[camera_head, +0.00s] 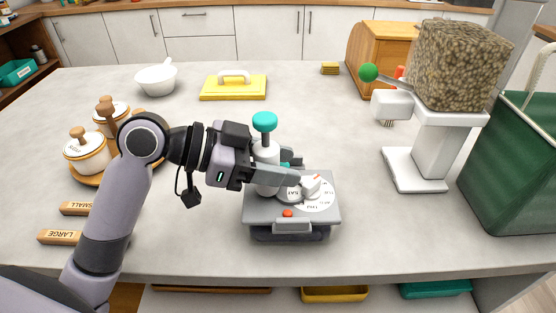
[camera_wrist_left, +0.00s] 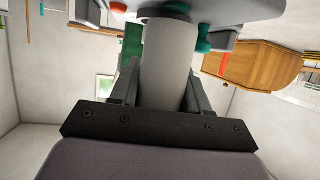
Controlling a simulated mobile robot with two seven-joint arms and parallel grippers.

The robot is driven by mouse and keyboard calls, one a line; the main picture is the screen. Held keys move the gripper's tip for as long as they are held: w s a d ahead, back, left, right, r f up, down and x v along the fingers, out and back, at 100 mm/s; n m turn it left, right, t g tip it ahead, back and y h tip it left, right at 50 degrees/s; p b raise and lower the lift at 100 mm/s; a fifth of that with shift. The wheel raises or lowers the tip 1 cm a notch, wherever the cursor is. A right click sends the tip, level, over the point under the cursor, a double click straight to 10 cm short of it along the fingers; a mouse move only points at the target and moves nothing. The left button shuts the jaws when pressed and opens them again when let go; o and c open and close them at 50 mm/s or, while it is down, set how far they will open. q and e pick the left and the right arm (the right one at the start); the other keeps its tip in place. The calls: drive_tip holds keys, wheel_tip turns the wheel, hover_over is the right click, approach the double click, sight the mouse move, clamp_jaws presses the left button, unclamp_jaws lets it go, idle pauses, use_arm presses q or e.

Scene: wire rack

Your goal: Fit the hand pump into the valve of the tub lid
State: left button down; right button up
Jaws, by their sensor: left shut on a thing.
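The hand pump (camera_head: 266,153) is a white cylinder with a teal knob on top. It stands upright over the back left part of the grey tub lid (camera_head: 262,213). The lid carries a white day dial and a red button. My left gripper (camera_head: 284,174) is shut on the pump's body, reaching in from the left. The left wrist view shows the pump (camera_wrist_left: 168,65) between the fingers, its end at a dark ring by the lid (camera_wrist_left: 235,10). I cannot tell whether it is seated in the valve, which is hidden. My right gripper is not in view.
Lidded jars (camera_head: 86,156) on a wooden tray and label blocks (camera_head: 75,237) stand at left. A white bowl (camera_head: 156,79) and yellow float (camera_head: 233,88) lie behind. A white press with a speckled block (camera_head: 460,62) and green bin (camera_head: 510,165) stand right.

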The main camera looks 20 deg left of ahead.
use_arm(q)
drive_tip(key=shift+f, duration=0.4)
idle(0.6)
idle(0.6)
drive_tip(key=shift+c, duration=2.3)
unclamp_jaws()
drive_tip(key=shift+p+v, duration=0.45)
drive_tip(key=shift+v, duration=2.55)
drive_tip(key=shift+a, duration=0.1)
